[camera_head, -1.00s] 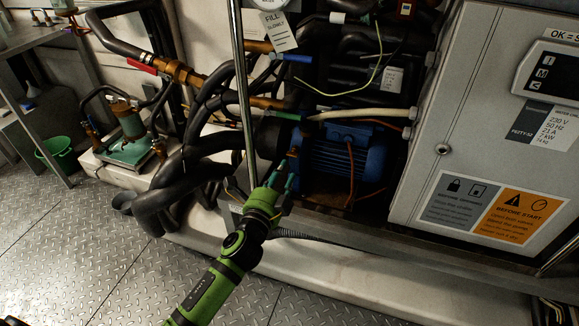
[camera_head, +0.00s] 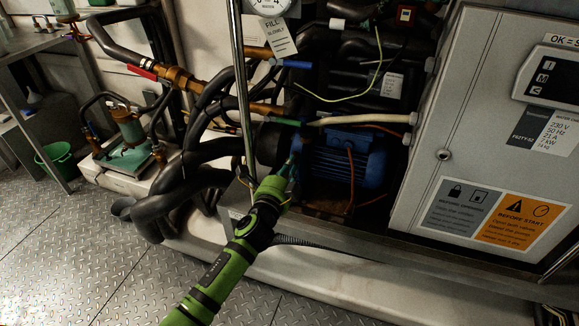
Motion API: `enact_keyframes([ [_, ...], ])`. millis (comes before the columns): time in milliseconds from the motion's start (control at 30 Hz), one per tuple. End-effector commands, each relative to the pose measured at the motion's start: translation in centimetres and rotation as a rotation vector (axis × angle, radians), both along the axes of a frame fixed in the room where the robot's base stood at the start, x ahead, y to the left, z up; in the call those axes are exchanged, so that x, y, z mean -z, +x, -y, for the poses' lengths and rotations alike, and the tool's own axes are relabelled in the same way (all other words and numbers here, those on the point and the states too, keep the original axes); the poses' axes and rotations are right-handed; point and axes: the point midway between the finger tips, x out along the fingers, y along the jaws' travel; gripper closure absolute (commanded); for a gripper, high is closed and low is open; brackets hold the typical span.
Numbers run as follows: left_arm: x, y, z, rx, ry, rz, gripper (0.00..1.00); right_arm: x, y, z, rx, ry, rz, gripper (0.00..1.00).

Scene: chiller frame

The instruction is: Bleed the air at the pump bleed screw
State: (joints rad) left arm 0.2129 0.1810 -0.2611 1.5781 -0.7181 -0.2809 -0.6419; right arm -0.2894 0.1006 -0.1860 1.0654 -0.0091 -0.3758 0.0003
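The pump with its blue motor (camera_head: 345,165) sits low in the chiller frame, with a dark round housing (camera_head: 268,145) at its left end. I cannot make out the bleed screw itself; it is too small or hidden. My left gripper (camera_head: 293,160) is at the front of the pump, between the dark housing and the blue motor. Its fingers are small and dark against the pump, so I cannot tell whether they are open or shut or touching anything. My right gripper is not in view.
A vertical metal post (camera_head: 242,95) stands just left of the pump. Black hoses (camera_head: 185,180) bunch at the left. The grey control cabinet (camera_head: 480,140) closes off the right. A green bucket (camera_head: 58,160) stands on the floor, which is clear in front.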

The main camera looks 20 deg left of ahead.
Motion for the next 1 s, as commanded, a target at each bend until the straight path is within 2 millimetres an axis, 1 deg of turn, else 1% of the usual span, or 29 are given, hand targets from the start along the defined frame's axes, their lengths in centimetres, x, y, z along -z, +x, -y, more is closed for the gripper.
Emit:
enact_keyframes([
  [267, 0.01, -0.01, -0.01, -0.001, -0.025, -0.002, 1.00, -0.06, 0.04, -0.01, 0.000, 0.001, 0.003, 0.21],
  [467, -0.03, -0.01, 0.02, -0.001, -0.114, -0.004, 1.00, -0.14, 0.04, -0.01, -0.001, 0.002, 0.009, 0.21],
  [667, -0.13, 0.00, 0.06, -0.001, -0.274, -0.008, 1.00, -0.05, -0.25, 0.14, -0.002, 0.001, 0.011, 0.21],
  [867, -0.16, 0.00, 0.10, -0.003, -0.464, -0.016, 1.00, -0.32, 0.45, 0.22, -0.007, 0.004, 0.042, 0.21],
  [1000, -0.21, -0.01, 0.13, -0.002, -0.590, -0.020, 1.00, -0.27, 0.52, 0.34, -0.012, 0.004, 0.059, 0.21],
])
